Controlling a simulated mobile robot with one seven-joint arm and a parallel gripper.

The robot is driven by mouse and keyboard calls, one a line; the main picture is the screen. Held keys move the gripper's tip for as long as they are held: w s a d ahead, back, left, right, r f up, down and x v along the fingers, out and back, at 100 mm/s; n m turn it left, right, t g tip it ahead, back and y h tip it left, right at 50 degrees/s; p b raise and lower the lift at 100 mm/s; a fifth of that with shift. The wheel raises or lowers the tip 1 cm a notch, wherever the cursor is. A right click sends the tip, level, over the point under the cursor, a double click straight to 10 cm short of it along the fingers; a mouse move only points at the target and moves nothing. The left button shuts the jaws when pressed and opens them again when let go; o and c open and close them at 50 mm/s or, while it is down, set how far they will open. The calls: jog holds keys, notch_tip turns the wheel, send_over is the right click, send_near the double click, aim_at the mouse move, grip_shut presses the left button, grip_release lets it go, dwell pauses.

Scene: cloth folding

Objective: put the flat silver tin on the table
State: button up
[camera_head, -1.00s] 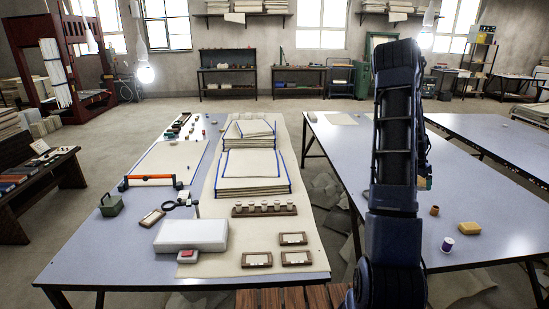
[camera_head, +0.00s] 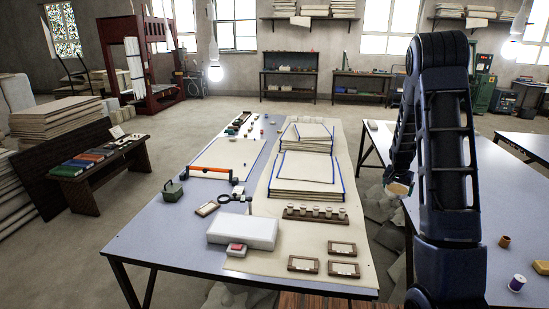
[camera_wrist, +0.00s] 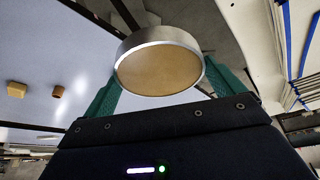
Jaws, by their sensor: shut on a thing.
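The flat silver tin (camera_wrist: 158,50) is round, with a bright metal rim and a tan face turned to the wrist camera. My gripper (camera_wrist: 160,78) is shut on it, with a green finger on each side. In the head view the tin (camera_head: 397,189) shows small and tan at the end of my arm, in the air by the left edge of the right table (camera_head: 445,290). The left table (camera_head: 150,240) has a grey-blue top, partly covered by a cream cloth. Part of my gripper is hard to make out in the head view.
Cloth stacks (camera_head: 307,175), a rack of small jars (camera_head: 316,214), a white box (camera_head: 242,232) and several framed cards crowd the left table. Its front left corner is bare. A purple spool (camera_head: 517,283) and a brown cup (camera_head: 504,241) stand on the right table.

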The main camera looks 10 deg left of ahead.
jog(key=s+a+n+y, duration=0.1)
jog(key=s+a+n, duration=0.15)
jog(key=a, duration=0.85)
jog(key=s+a+n+y, duration=0.1)
jog(key=s+a+n, duration=0.15)
jog(key=a, duration=0.95)
jog(key=n+y, duration=0.2)
jog(key=n, duration=0.4)
send_over(300, 239)
jog(key=s, duration=0.2)
jog(key=shift+t, duration=0.3)
jog(key=f, duration=1.9)
jog(key=shift+w+d+f, duration=0.1)
jog(key=shift+w+d, duration=0.2)
jog(key=shift+f, duration=0.1)
jog(key=o, duration=0.8)
jog(key=shift+o, duration=0.2)
